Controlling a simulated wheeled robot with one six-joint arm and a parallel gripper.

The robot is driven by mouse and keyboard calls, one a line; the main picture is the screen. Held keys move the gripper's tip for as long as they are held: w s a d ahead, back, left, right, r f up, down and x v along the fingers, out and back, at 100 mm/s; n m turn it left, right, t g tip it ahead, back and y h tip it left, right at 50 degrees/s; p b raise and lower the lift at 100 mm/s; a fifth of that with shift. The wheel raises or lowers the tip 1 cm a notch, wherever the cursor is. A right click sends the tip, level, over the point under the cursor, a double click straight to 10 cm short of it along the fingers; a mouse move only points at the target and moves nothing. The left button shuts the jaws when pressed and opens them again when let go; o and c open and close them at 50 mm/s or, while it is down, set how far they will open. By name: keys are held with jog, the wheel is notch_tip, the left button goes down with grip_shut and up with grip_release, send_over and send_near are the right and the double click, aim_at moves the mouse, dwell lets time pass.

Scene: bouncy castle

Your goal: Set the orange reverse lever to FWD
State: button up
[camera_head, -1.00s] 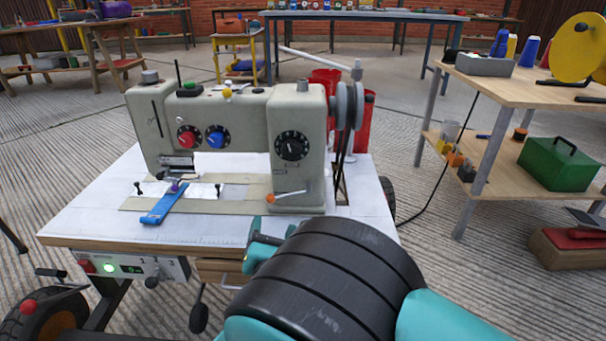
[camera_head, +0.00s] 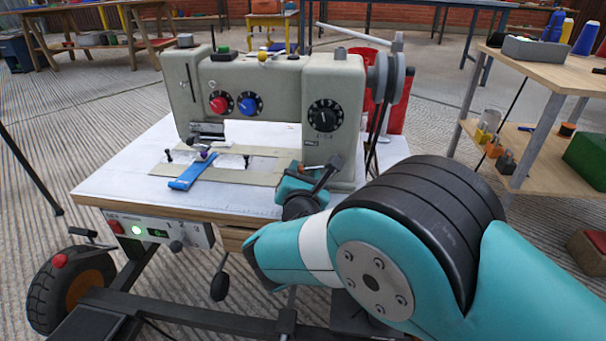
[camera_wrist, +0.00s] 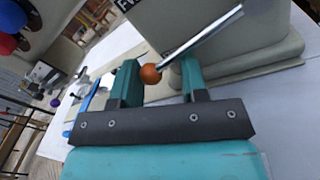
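The orange reverse lever shows in the wrist view as an orange ball knob (camera_wrist: 150,73) on a bright metal rod, which runs up and right across my right finger. My gripper (camera_wrist: 160,66) is open, with the knob between its two teal fingers, nearer the left one. I cannot tell whether a finger touches it. In the head view my gripper (camera_head: 312,180) is at the lower front of the sewing machine's right column (camera_head: 333,95) and mostly hides the lever. Part of a dark label, apparently starting "FW", shows at the top of the wrist view.
The grey sewing machine stands on a white-topped table (camera_head: 120,185). A blue strap (camera_head: 192,172) lies left of my gripper. Pulleys (camera_head: 390,85) are on the machine's right side. A wooden shelf table (camera_head: 540,75) stands at the right.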

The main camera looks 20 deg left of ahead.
grip_shut()
jog(key=shift+r, duration=0.1)
